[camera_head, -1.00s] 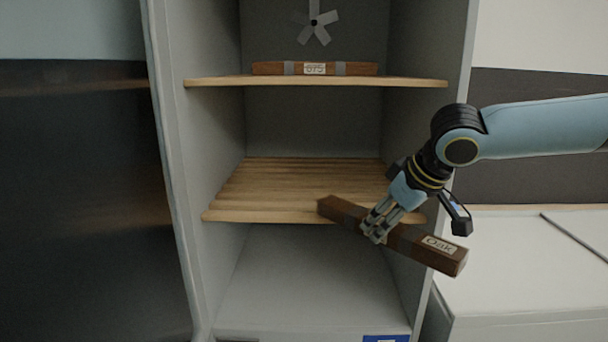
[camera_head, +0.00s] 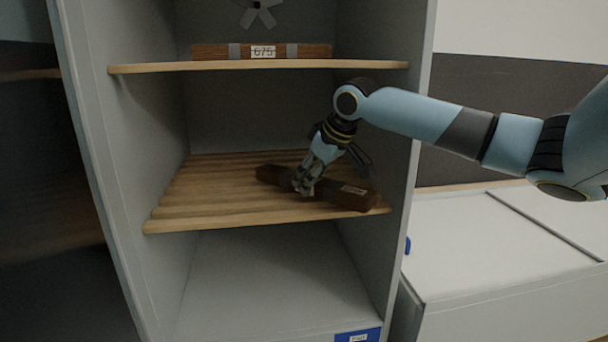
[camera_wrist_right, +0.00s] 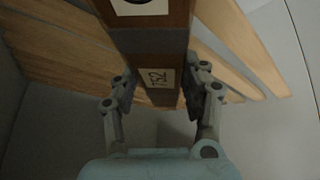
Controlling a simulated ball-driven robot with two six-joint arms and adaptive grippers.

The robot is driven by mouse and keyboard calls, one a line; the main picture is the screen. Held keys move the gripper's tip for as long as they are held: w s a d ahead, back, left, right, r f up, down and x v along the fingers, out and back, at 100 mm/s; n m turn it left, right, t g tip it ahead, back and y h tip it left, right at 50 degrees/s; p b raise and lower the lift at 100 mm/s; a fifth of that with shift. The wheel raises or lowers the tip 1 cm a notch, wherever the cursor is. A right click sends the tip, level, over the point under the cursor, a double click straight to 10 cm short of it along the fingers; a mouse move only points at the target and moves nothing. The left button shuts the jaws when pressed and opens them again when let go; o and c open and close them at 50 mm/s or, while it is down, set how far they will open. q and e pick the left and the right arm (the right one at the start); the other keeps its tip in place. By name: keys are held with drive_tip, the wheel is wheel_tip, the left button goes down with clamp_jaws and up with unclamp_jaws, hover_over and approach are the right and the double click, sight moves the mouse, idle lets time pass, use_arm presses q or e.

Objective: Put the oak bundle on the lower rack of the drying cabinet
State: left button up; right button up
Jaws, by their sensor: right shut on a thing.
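The oak bundle (camera_head: 346,193) is a dark brown bar with a pale label, inside the drying cabinet at the lower rack. My right gripper (camera_head: 304,186) is shut on it near its middle. In the right wrist view the bundle (camera_wrist_right: 148,45) runs between the two fingers (camera_wrist_right: 160,92) and carries a label marked 752. The lower rack (camera_head: 215,191) is made of light wooden slats, and they also show behind the bundle in the wrist view (camera_wrist_right: 60,50). I cannot tell whether the bundle touches the slats. My left gripper is out of view.
The upper rack (camera_head: 150,68) holds another brown bundle (camera_head: 215,51) labelled 675, with a fan above it. The cabinet's right wall (camera_head: 400,110) stands close to the bundle's right end. The left part of the lower rack is bare. A white worktop (camera_head: 470,240) is to the right.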

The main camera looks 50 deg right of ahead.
sight(308, 174)
drive_tip(key=shift+w+d+r, duration=0.1)
drive_tip(key=shift+w+d, duration=0.85)
drive_tip(key=shift+w, duration=0.3)
drive_tip(key=w+d, duration=0.2)
drive_tip(key=shift+w+d+p, duration=0.15)
drive_tip(key=shift+w+p, duration=0.25)
drive_tip(key=shift+f+p, duration=0.3)
drive_tip(key=shift+f, duration=0.5)
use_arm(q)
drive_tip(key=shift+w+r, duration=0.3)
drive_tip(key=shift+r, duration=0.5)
use_arm(e)
drive_tip(key=shift+s, duration=0.15)
clamp_jaws()
drive_tip(key=o, duration=1.4)
unclamp_jaws()
drive_tip(key=shift+f, duration=0.1)
